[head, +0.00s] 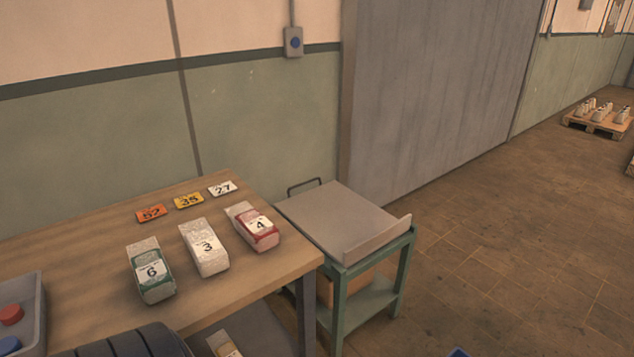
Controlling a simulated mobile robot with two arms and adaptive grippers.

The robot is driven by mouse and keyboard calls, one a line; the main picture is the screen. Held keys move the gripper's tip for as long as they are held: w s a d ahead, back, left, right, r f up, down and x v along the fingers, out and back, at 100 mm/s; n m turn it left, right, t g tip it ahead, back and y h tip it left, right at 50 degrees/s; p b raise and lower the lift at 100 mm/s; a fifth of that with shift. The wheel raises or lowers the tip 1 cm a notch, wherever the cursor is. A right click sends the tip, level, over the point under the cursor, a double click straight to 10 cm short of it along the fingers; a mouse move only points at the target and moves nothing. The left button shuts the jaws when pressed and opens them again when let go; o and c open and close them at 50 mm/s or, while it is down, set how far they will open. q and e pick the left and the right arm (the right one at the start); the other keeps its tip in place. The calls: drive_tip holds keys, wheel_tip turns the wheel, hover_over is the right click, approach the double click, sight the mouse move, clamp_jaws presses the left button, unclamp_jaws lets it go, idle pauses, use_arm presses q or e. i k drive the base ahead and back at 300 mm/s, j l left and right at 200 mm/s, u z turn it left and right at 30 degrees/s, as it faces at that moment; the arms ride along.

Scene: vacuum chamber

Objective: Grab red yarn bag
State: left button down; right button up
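Three yarn bags lie on the wooden table in the head view. The red yarn bag (254,228), labelled 4, is the rightmost, near the table's right edge. A white bag (205,247) labelled 3 lies to its left. A green bag (151,271) labelled 6 is farther left and nearer the front edge. Neither of my grippers can be made out. A dark ribbed shape at the bottom left covers part of the table's front.
The wooden table (70,255) has number cards 52 (151,213), 35 (188,201) and 27 (222,188) behind the bags. A grey bin (41,315) stands at left. A green cart (345,222) adjoins the table's right. Floor farther right is open; a pallet (597,122) stands far back.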

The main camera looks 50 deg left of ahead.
sight(260, 234)
drive_tip(key=i+l+u, duration=0.1)
drive_tip(key=i+u, duration=0.25)
drive_tip(key=i+l+u, duration=0.2)
drive_tip(key=i+u, duration=0.15)
drive_tip(key=i, duration=0.2)
drive_tip(key=i+l+u, duration=0.35)
drive_tip(key=i, duration=0.1)
